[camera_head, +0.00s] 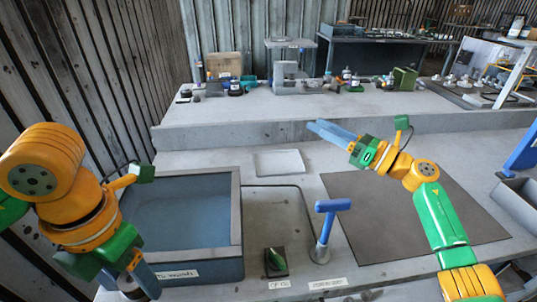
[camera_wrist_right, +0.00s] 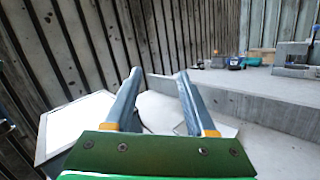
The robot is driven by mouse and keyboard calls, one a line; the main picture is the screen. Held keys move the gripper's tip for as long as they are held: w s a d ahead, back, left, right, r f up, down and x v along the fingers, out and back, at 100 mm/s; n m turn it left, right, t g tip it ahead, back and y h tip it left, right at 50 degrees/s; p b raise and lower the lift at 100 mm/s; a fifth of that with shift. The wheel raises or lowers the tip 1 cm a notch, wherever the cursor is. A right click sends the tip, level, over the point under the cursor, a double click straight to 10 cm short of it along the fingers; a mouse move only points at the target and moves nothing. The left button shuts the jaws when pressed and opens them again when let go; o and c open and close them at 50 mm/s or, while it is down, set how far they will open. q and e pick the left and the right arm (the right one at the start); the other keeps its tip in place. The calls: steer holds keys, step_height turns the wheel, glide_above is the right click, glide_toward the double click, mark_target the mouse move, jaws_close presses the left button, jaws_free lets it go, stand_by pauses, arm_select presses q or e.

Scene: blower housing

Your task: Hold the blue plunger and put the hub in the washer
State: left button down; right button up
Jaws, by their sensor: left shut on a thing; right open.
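My left gripper (camera_head: 143,282) is at the lower left of the head view, in front of the washer tub. It is shut on a grey round part (camera_head: 128,284), apparently the hub, mostly hidden by the fingers and cut by the frame edge. The washer (camera_head: 237,222) is a grey tub with a blue-grey inside and a label on its front. The blue plunger (camera_head: 332,206) stands upright with a T-shaped handle and a grey foot, right of the tub. My right gripper (camera_head: 330,131) is open and empty above the bench behind the plunger; its fingers also show in the wrist view (camera_wrist_right: 159,76).
A dark mat (camera_head: 400,225) lies under my right arm. A pale flat plate (camera_head: 279,163) lies behind the plunger. A raised ledge (camera_head: 330,127) with bottles and boxes runs along the back.

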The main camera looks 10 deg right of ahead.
steer(key=s+a+r+n+g, duration=0.2)
steer(key=s+a+n+g, duration=0.4)
steer(key=a+n+g, duration=0.4)
steer(key=n+g+h, duration=0.2)
steer(key=g+h, duration=0.2)
steer(key=h, duration=0.9)
glide_toward(331, 210)
steer(key=shift+w+d+f, duration=0.1)
steer(key=shift+w+d, duration=0.1)
steer(key=shift+w, duration=0.05)
steer(key=f, duration=0.7)
steer(key=a+f, duration=0.1)
steer(key=f, duration=0.3)
steer(key=shift+f, duration=0.1)
steer(key=shift+a+f, duration=0.15)
steer(key=shift+f, duration=0.15)
